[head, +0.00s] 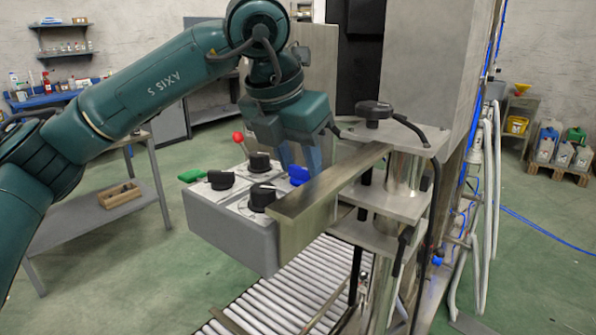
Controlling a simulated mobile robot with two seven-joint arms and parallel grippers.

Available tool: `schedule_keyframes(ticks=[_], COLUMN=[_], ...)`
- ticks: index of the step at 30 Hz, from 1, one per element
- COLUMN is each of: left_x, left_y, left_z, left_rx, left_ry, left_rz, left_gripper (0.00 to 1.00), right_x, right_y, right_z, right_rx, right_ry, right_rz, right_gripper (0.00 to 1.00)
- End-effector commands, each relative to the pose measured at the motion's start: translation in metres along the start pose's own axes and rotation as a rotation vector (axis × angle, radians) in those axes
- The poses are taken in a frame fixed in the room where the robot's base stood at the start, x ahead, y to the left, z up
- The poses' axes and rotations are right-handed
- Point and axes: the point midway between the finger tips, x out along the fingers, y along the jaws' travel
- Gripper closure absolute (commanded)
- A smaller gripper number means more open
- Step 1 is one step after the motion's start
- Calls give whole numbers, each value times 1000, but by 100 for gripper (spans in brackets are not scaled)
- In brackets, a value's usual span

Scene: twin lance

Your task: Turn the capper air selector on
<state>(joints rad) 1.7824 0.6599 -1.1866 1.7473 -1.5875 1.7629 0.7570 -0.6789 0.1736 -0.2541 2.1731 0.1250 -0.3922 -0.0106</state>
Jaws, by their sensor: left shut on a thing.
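A grey control box (235,232) stands above the roller conveyor with several black knobs on its top. One black knob (260,162) is at the back, one (221,180) at the left beside a green lever (191,175), and one (262,196) at the front. A bright blue handle (298,175) is at the box's right side. Labels are too small to read, so I cannot tell which is the capper air selector. My left gripper (300,160) points down at the blue handle and is shut on it; its fingertips are partly hidden. My right gripper is out of view.
A metal beam (325,190) runs close along the box's right side to the steel machine column (425,75). A red-knobbed lever (238,138) stands behind the box. The roller conveyor (295,290) lies below. A side table with a wooden tray (120,195) stands at left.

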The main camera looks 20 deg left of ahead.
Motion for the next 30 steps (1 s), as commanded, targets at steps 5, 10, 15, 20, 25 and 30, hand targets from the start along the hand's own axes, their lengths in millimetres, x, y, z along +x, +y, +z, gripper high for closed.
schedule_keyframes(ticks=[5,10,15,20,25,30], left_x=[1,0,0,-1,-1,-2], left_y=[-1,-2,-2,-2,-2,-2], left_z=[0,1,1,2,2,2], left_rx=[-148,-275,-374,-437,-473,-487], left_ry=[-5,-5,-5,-5,-5,-5], left_rz=[62,114,154,179,195,199], left_gripper=[86,86,86,86,86,86], right_x=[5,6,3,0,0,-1], right_y=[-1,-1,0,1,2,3], right_z=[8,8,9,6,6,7], right_rx=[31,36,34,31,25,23], right_ry=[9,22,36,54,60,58], right_rz=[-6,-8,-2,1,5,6], right_gripper=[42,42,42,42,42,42])
